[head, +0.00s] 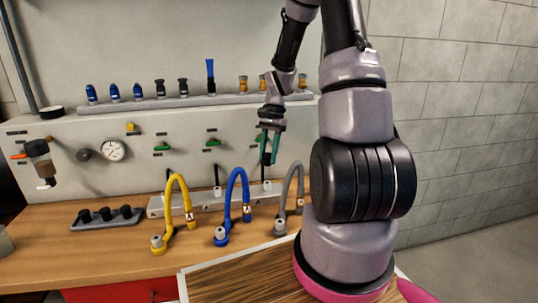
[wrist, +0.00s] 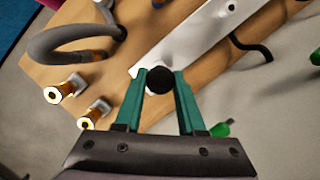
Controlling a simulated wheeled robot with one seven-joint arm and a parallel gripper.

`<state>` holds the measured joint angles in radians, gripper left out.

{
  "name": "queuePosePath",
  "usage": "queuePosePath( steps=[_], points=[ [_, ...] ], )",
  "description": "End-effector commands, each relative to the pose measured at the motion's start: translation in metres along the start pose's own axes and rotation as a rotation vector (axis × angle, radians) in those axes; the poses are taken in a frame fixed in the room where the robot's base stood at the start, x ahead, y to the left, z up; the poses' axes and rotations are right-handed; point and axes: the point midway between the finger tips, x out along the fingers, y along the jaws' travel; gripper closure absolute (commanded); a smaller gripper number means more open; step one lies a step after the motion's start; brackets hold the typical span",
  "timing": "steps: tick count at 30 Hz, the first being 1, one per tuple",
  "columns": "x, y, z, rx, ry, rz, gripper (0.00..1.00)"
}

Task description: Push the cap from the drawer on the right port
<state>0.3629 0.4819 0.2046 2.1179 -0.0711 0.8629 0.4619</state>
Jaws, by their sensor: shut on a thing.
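My gripper (head: 267,160) is over the right end of the pale manifold bar (head: 160,207) on the bench. Its teal fingers (wrist: 160,85) are shut on a round black cap (wrist: 160,80) in the wrist view. The right port (head: 267,186) stands just below the fingertips in the head view. In the wrist view the cap covers the bar's end, and I cannot tell whether it touches the port. The red drawer (head: 120,291) is under the bench, mostly out of view.
Yellow (head: 175,205), blue (head: 235,205) and grey (head: 284,213) hoses arch up from the bench near the bar. A dark holder (head: 105,218) with black pieces lies at left. Green valve handles (head: 212,142) and a gauge (head: 112,150) are on the panel behind.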

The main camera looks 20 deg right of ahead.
Motion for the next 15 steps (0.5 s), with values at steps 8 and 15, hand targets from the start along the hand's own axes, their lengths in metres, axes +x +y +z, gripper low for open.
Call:
queuePosePath(
  steps=[8, 15],
  points=[
    [0.010, 0.000, -0.003, 0.000, -0.001, 0.001, 1.00],
    [0.032, 0.001, -0.008, 0.000, -0.002, 0.001, 1.00]
  ],
)
